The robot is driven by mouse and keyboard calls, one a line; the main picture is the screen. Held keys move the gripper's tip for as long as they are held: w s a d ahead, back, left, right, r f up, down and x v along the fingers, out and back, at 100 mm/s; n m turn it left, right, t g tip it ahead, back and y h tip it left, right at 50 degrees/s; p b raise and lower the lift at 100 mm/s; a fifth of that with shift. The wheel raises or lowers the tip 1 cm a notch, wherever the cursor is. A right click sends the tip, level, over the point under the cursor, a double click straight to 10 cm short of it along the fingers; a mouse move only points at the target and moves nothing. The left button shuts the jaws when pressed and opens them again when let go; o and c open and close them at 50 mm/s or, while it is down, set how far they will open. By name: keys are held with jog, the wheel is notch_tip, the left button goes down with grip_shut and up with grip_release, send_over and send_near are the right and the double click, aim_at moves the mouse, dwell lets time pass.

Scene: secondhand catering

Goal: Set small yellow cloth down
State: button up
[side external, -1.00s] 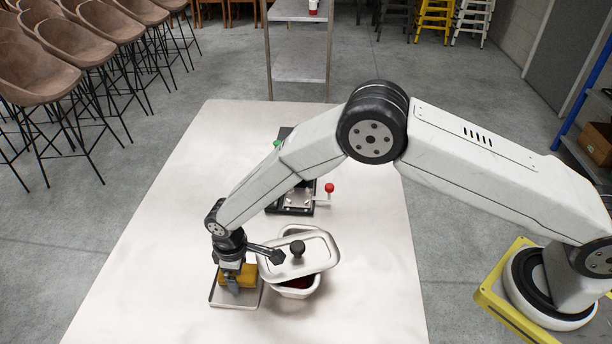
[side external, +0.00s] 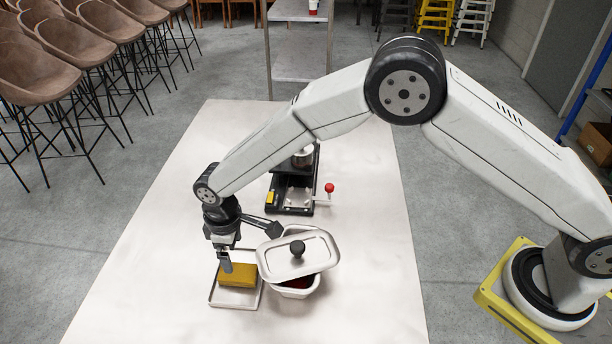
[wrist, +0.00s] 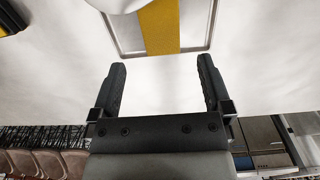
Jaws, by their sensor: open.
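The small yellow cloth (side external: 238,275), a folded block, lies on a shallow light tray (side external: 233,304) at the front of the table. It also shows in the wrist view (wrist: 159,27), lying across the tray (wrist: 128,50). My gripper (side external: 226,268) is just above and to the left of the cloth in the side view. In the wrist view my gripper (wrist: 163,75) is open, its two black fingers apart with only bare white surface between them. The cloth lies beyond the fingertips, apart from them.
A white lidded container (side external: 297,287) stands right of the tray, its lid (side external: 310,255) askew with a black knob. Behind it is a black device (side external: 292,195) with a red-knobbed lever (side external: 329,188). The table's left side (side external: 150,250) is clear.

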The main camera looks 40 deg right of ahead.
jog(key=shift+r, duration=1.95)
jog(key=s+d+r+m+t, duration=0.1)
jog(key=s+d+r+m, duration=0.15)
jog(key=d, duration=0.55)
jog(key=s+d+r+m, duration=0.2)
jog(key=s+d+r, duration=0.15)
jog(key=d, duration=0.45)
jog(key=s+d+r+m+t, duration=0.15)
jog(key=s+d, duration=0.25)
jog(key=d, duration=0.4)
jog(key=s+d+m, duration=0.3)
jog(key=s+d, duration=0.2)
jog(key=s, duration=0.2)
jog(key=shift+s+d+r, duration=0.15)
jog(key=shift+s+r, duration=0.05)
jog(key=shift+s, duration=0.05)
